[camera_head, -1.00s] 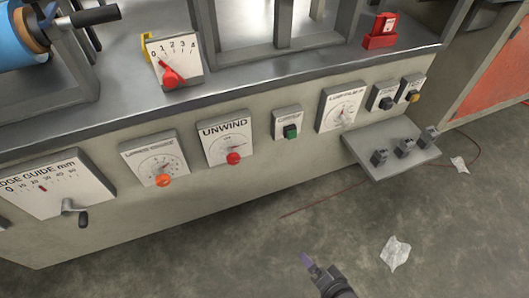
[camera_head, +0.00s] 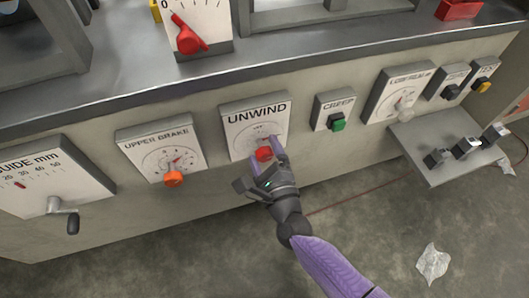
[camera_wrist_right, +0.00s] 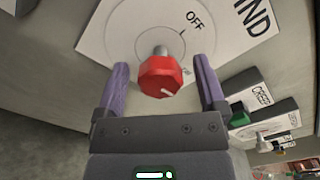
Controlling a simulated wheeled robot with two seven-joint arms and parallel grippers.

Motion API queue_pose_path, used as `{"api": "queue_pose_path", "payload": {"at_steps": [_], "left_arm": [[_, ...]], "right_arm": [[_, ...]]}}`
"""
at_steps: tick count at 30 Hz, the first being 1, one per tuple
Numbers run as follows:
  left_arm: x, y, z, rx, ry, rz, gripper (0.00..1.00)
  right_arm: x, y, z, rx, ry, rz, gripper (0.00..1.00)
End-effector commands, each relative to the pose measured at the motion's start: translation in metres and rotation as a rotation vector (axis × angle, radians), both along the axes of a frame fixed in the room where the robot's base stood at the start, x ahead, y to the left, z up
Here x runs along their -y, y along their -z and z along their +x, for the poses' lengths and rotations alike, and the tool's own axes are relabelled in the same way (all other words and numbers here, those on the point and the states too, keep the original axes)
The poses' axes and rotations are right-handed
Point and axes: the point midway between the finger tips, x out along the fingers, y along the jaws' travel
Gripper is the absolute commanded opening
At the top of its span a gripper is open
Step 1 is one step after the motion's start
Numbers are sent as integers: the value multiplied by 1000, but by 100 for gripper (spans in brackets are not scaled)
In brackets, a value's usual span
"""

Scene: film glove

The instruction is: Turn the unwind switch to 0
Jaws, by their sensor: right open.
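The unwind switch is a red knob (camera_head: 264,154) on a white dial plate labelled UNWIND (camera_head: 256,118) on the machine's front panel. In the right wrist view, the red knob (camera_wrist_right: 160,77) stands out from its dial on a short grey shaft, with a pale mark on its front. An OFF label shows on the dial beyond it. My right gripper (camera_head: 266,157) is open at the knob. In the right wrist view its purple fingers (camera_wrist_right: 160,84) stand on either side of the knob, with gaps visible. My left gripper is not in view.
Left of it is the upper brake dial with an orange knob (camera_head: 173,179); right is the creep box with a green button (camera_head: 337,122). A shelf (camera_head: 440,173) with several small blocks juts out at right. A crank (camera_head: 70,215) sits at far left.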

Motion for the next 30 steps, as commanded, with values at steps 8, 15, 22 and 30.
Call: {"api": "queue_pose_path", "payload": {"at_steps": [8,15,22,30], "left_arm": [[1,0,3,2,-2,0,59],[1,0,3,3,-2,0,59],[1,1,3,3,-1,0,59],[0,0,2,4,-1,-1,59]], "right_arm": [[-1,-1,2,0,0,-1,90],[0,0,2,0,0,-1,39],[0,0,2,1,0,-2,0],[-1,0,2,13,-1,-43,0]]}}
